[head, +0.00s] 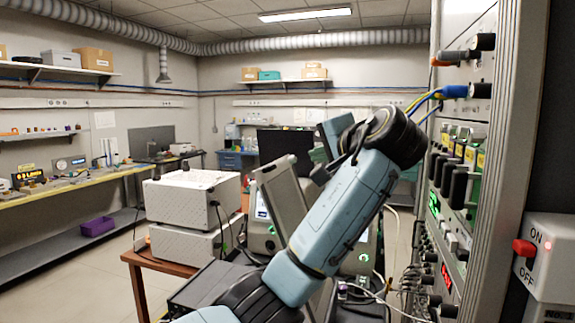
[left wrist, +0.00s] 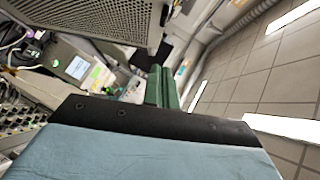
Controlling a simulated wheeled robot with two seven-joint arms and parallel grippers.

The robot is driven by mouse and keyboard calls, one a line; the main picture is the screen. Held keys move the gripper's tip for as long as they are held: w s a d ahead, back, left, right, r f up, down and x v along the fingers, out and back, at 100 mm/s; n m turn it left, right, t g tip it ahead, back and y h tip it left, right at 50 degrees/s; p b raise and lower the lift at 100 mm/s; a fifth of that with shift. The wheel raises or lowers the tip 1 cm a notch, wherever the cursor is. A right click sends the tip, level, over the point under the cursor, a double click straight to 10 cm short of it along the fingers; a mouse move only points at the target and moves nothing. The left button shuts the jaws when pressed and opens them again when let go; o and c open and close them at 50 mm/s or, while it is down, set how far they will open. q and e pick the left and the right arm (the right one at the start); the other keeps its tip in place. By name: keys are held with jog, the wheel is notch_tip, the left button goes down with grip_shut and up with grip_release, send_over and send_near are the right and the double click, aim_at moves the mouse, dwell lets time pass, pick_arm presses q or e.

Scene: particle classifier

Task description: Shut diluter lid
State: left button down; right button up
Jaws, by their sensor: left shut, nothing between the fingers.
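The diluter lid (head: 283,190) looks like a grey panel in a pale frame. It stands raised and tilted, left of my left forearm in the head view. Its perforated face (left wrist: 85,18) fills the top left of the left wrist view. My left gripper (head: 318,156) is mostly hidden behind my wrist in the head view. Its green fingers (left wrist: 158,80) are together and empty in the left wrist view, just below and right of the panel, apart from it in the picture. The diluter body is partly hidden by my arm. My right gripper is out of view.
A pale instrument with a screen (head: 262,212) stands behind the lid. White stacked boxes (head: 192,195) sit on a wooden table to the left. A rack with knobs and cables (head: 462,150) stands close on the right. Open floor lies at the left.

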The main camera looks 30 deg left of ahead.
pick_arm(q)
jog(key=s+a+p+x, duration=0.1)
jog(key=s+x, duration=0.1)
jog(key=x, duration=1)
jog(key=shift+a+f+p, duration=0.3)
jog(key=shift+a, duration=0.25)
jog(key=shift+s, duration=0.1)
